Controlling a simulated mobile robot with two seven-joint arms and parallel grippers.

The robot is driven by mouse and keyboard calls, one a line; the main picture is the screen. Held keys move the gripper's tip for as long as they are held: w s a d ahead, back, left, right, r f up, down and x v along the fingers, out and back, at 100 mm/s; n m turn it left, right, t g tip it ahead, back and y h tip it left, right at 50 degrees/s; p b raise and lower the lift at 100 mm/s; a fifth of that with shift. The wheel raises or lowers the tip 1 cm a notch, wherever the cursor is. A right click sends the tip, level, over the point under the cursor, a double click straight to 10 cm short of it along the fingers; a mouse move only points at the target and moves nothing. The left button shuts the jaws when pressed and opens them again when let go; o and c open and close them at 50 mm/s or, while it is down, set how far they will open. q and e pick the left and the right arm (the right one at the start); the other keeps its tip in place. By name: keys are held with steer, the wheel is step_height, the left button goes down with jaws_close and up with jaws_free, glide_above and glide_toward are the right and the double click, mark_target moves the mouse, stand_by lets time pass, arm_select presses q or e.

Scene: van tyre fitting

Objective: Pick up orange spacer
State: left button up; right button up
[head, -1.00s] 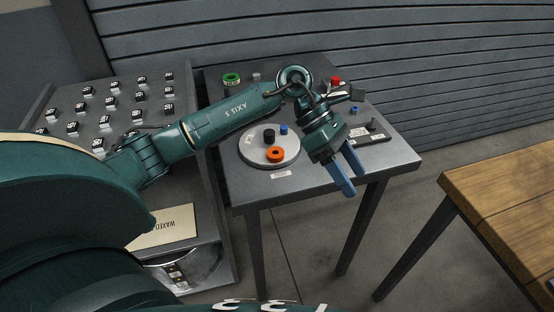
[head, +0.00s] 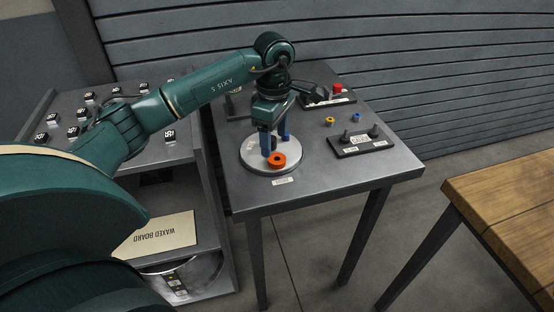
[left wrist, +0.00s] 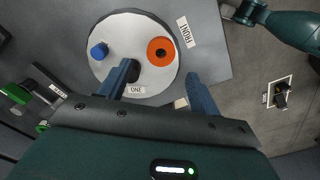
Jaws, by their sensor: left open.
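The orange spacer (head: 277,160) is a ring with a dark centre, lying on a round pale plate (head: 256,166) on the grey table. It also shows in the left wrist view (left wrist: 161,51), near the plate's edge by the FRONT label. My left gripper (head: 275,147) is open, its blue fingers pointing down over the plate, just behind the spacer in the head view. In the left wrist view its fingertips (left wrist: 160,70) lie either side of a black piece (left wrist: 146,72) and the spacer's lower side, with nothing held.
A blue piece (left wrist: 99,51) stands on the plate too. To the right on the table are a black block with pegs (head: 361,143), a yellow ring (head: 329,121), a blue ring (head: 357,118) and a red button (head: 337,88). A wooden table (head: 510,200) stands at right.

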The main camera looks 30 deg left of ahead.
mark_target(277, 153)
arm_select(q)
steer(key=f, duration=0.5)
steer(key=shift+d+f+p, duration=0.1)
steer(key=shift+d+p, duration=0.25)
steer(key=shift+p, duration=0.05)
steer(key=c, duration=1)
